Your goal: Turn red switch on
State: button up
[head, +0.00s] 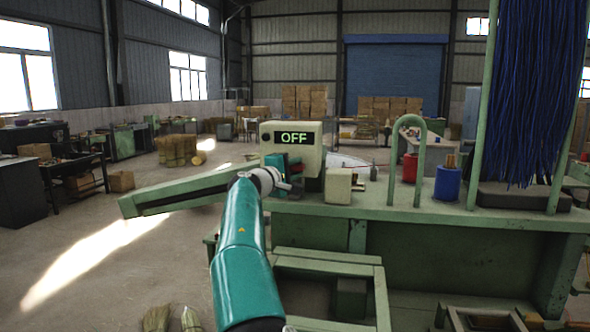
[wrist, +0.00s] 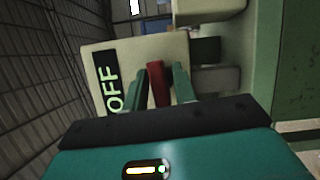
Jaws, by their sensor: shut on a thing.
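The switch box (head: 308,140) is a cream housing on the green machine, with a dark display (head: 294,138) that reads OFF. In the wrist view the same box (wrist: 130,55) appears rotated, its OFF display (wrist: 106,82) on the left. The red switch (wrist: 158,84) is a red lever on the box's front, between the two green fingers of my gripper (wrist: 160,85). My gripper is shut on the red switch. In the head view my arm reaches up to the box, and my gripper (head: 294,170) hides much of its lower front.
A green machine bench (head: 440,212) extends to the right. It carries a small cream block (head: 339,187), a green arch (head: 422,160), a red spool (head: 410,168) and a blue spool (head: 447,183). Blue bristles (head: 525,90) hang at right.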

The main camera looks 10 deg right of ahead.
jog(key=n+t, duration=0.1)
jog(key=n, duration=0.3)
jog(key=shift+a+h, duration=0.1)
jog(key=shift+h, duration=0.2)
jog(key=n+t, duration=0.1)
jog(key=n, duration=0.1)
jog(key=n+t, duration=0.1)
jog(key=n, duration=0.2)
jog(key=shift+n+t, duration=0.3)
jog(key=shift+t, duration=0.1)
jog(key=n+t+y, duration=0.1)
jog(key=n, duration=0.2)
jog(key=n+t+y, duration=0.1)
jog(key=n, duration=0.2)
jog(key=shift+y, duration=0.3)
jog(key=shift+n+t+y, duration=0.45)
jog(key=shift+n+y, duration=0.1)
jog(key=shift+n, duration=0.9)
jog(key=shift+n+t+y, duration=0.45)
jog(key=shift+n+y, duration=0.1)
jog(key=shift+n, duration=0.9)
jog(key=o, duration=0.7)
jog(key=shift+w+f, duration=0.1)
